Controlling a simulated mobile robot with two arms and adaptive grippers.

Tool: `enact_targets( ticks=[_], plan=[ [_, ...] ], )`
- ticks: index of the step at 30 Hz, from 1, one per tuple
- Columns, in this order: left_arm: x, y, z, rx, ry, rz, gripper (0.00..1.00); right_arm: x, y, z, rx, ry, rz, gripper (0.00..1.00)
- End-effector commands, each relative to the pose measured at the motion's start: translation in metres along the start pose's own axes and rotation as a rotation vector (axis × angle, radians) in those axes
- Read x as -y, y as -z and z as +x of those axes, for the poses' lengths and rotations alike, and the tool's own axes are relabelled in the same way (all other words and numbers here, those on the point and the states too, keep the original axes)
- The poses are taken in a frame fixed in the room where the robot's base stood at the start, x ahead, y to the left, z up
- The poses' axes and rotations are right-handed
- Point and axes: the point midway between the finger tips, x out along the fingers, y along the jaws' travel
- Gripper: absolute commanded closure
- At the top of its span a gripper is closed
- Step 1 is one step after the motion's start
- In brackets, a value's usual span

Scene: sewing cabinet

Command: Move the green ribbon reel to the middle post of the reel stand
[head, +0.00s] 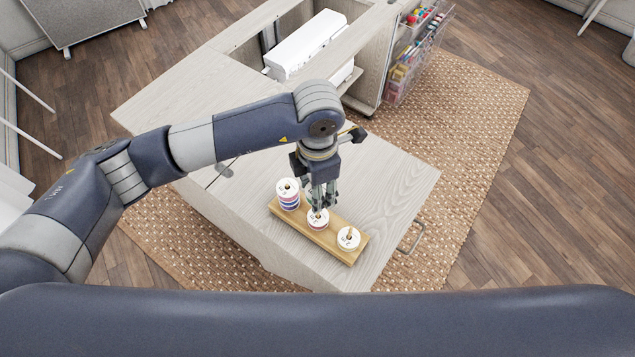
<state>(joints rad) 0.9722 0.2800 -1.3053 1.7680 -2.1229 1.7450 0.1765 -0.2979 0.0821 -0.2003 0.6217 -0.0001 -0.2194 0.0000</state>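The wooden reel stand (332,241) lies on the cabinet top with reels along it. At its left end is a stack of reels (288,194) with white, purple and reddish bands. A white-topped reel (317,220) with a reddish side is at the middle post, and a low white-topped reel (348,239) is at the right post. My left gripper (318,207) points down directly above the middle reel, its fingers close to the post. Its finger gap is too small to judge. I cannot make out a green ribbon reel; the gripper hides part of this area. My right gripper is out of view.
The pale cabinet top (385,185) is clear right of the stand. A white machine (305,45) sits in the cabinet opening behind. A clear rack (415,55) with colourful supplies hangs on the far right side. A woven rug (480,120) lies underneath.

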Motion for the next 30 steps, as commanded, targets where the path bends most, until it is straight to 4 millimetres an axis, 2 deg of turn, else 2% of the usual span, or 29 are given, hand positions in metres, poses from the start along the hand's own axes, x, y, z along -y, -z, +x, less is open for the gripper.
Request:
enact_targets(
  ticks=[1, 4, 8, 30],
  plan=[
    [0.001, 0.000, 0.012, -0.002, 0.002, -0.001, 0.75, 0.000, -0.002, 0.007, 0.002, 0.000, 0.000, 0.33],
    [0.001, 0.000, 0.026, 0.000, 0.002, 0.000, 0.75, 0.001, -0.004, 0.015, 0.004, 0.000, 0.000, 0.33],
    [0.000, 0.000, 0.022, 0.002, 0.000, 0.001, 0.75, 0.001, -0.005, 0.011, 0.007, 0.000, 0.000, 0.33],
    [0.000, 0.000, 0.039, 0.001, 0.000, 0.001, 0.75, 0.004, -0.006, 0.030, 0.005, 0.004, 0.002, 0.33]
  ],
)
